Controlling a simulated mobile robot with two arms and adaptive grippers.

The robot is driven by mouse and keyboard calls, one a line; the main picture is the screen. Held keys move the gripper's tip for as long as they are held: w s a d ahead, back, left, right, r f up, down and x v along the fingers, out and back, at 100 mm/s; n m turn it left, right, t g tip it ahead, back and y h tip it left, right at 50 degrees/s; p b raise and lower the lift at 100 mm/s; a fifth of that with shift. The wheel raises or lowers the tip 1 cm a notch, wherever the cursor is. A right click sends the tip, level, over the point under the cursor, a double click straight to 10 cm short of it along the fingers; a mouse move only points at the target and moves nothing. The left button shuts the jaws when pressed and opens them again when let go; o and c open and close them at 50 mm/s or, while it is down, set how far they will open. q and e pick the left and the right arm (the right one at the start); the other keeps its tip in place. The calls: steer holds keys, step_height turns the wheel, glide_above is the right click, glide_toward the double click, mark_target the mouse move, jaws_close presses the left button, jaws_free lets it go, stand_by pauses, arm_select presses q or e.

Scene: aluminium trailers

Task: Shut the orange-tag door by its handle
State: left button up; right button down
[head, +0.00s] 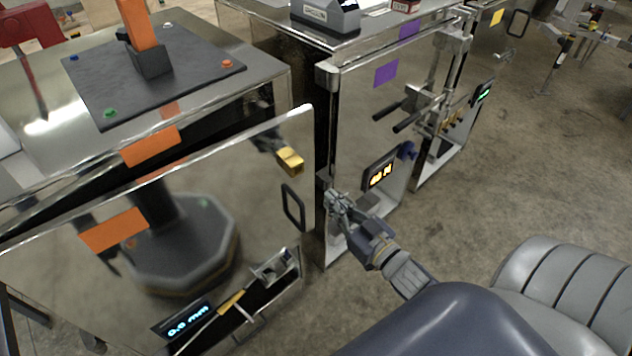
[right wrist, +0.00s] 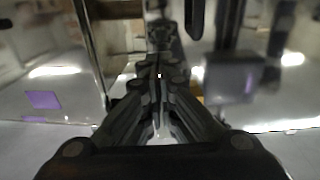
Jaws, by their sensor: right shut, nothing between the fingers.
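The orange-tag door (head: 60,270) is a shiny metal panel at the left of the head view, with an orange tag (head: 114,231) on its face. It stands ajar, with a dark gap between its top edge and the cabinet (head: 265,85). Its handle (head: 293,207) is a black upright loop near the door's right edge. My right gripper (head: 338,203) is just right of that edge in the picture, apart from the handle and shut with nothing in it. In the right wrist view its closed fingers (right wrist: 158,100) point ahead. My left gripper is not in view.
A purple-tag cabinet door (head: 350,120) with dark bars and an amber display (head: 380,173) stands to the right. A blue display (head: 186,318) sits low on the orange-tag door. Concrete floor (head: 520,150) is clear at right.

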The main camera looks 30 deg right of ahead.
mark_target(309, 177)
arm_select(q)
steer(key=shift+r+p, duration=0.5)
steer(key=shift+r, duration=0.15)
arm_select(e)
steer(key=w, duration=0.7)
steer(key=shift+a, duration=0.3)
